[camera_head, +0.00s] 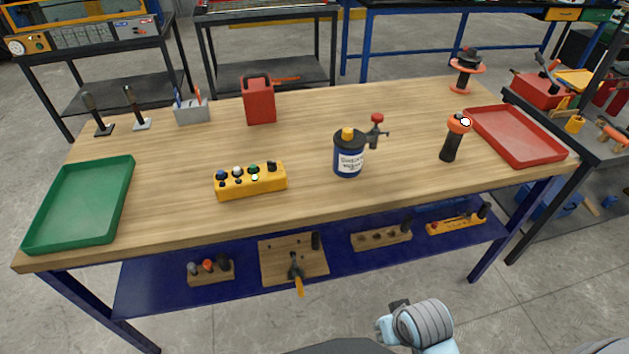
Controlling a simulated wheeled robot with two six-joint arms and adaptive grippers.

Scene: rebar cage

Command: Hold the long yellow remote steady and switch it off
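The long yellow remote (250,182) lies on the wooden table, left of the middle, near the front edge. It is a yellow box with several knobs or buttons on top, dark, blue and white, and a black one at its right end. No gripper is at it. My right arm shows at the bottom edge, right of the middle, in front of the table and well away from the remote. Only a small dark part of my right gripper (397,304) shows there, and its fingers cannot be made out. My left gripper is not in view.
A green tray (125,190) stands left, a red tray (474,117) right. A blue canister (348,164), an orange-topped black tool (449,147) and a red can (259,104) stand on the table. Wooden holders (270,268) sit on the blue lower shelf. The tabletop around the remote is clear.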

